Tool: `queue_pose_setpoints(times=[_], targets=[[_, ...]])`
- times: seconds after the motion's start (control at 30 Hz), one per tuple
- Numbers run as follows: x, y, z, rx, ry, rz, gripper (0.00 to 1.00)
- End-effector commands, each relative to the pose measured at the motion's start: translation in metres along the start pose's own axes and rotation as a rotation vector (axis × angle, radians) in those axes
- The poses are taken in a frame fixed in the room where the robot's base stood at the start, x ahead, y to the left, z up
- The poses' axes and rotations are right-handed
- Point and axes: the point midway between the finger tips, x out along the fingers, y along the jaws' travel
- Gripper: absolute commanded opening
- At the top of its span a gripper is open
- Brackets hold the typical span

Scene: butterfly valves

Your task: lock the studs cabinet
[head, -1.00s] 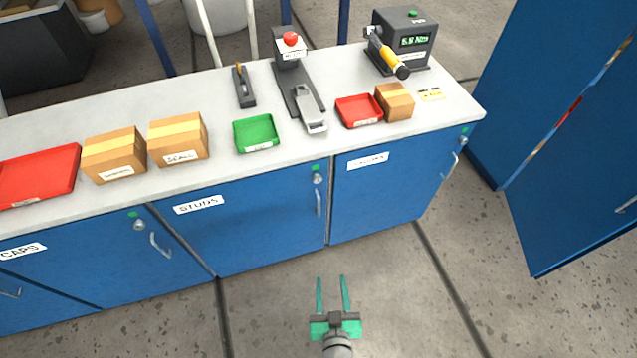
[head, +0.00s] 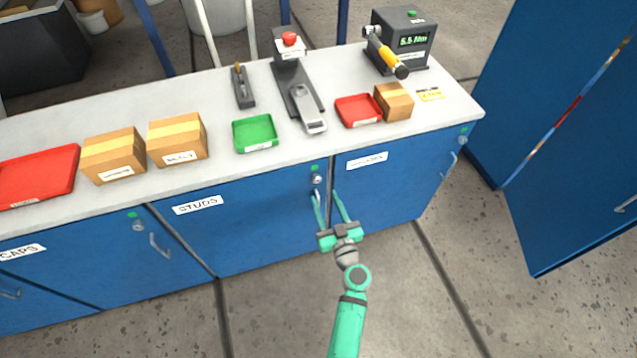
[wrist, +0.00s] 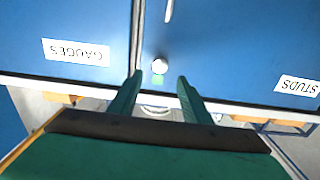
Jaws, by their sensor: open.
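The blue studs cabinet (head: 245,225) has a white STUDS label and a closed door. Its round silver lock knob (head: 317,179) sits at the top right of the door, with a green mark (head: 314,168) above it and a bar handle below, partly hidden by my fingers. My gripper (head: 326,194) is open and empty in front of the door's right edge, just below the knob. In the wrist view, the picture is upside down; the knob (wrist: 159,66) shows beyond and between my fingertips (wrist: 160,78), apparently untouched. The STUDS label (wrist: 300,86) is at the right there.
The gauges cabinet (head: 385,190) adjoins on the right, the caps cabinet (head: 75,260) on the left. The worktop (head: 220,100) above holds a green tray (head: 256,134), red trays, boxes and a torque tester (head: 402,40). A tall blue cabinet (head: 570,150) stands at right. The floor in front is clear.

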Motion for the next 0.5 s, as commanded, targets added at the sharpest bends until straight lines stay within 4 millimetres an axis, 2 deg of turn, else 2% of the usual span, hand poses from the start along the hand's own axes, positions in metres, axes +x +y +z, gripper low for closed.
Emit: queue_pose_setpoints(times=[0.2, 0.5], targets=[[0.041, 0.000, -0.001, 0.000, 0.002, 0.000, 0.44], [0.073, 0.001, 0.000, 0.000, -0.001, 0.001, 0.44]])
